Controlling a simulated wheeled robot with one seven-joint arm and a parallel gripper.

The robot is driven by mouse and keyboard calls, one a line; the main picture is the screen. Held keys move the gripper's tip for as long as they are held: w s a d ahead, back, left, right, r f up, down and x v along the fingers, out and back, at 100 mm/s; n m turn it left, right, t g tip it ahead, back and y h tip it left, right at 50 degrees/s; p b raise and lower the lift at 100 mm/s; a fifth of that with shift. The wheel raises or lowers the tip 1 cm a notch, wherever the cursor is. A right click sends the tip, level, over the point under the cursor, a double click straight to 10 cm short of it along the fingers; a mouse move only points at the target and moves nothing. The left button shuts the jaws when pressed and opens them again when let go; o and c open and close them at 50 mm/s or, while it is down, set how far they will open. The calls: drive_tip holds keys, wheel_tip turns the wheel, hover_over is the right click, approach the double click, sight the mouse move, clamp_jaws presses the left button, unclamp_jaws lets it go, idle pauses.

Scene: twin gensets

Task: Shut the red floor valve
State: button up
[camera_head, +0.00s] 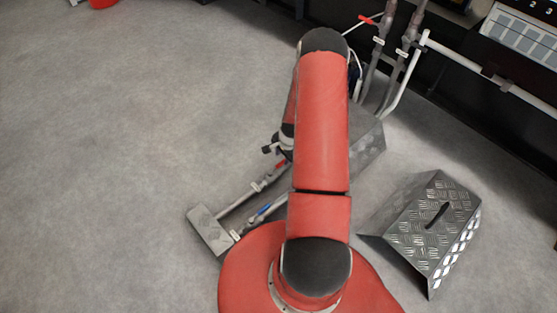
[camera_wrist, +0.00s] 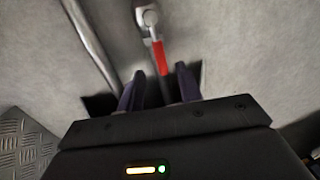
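The red floor valve shows in the wrist view as a short red lever (camera_wrist: 160,57) under a pale metal valve body (camera_wrist: 147,17). In the head view a small part of its red lever (camera_head: 281,164) shows on a floor pipe, beside my arm. My gripper (camera_wrist: 158,78) has its two dark fingers apart. The lever's near end lies between the fingertips or just beyond them; I see no finger touching it. In the head view my gripper (camera_head: 271,148) is mostly hidden behind my red arm.
A blue-handled valve (camera_head: 263,209) sits on the parallel floor pipe. A grey plate (camera_head: 209,231) ends both pipes. A slotted tread-plate cover (camera_head: 430,225) stands to the right. Another red lever (camera_head: 368,19) is on the upright pipes. Floor at left is clear.

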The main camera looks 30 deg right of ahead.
sight(281, 164)
drive_tip(key=f, duration=0.2)
drive_tip(key=w+f, duration=0.1)
drive_tip(key=f, duration=0.2)
clamp_jaws()
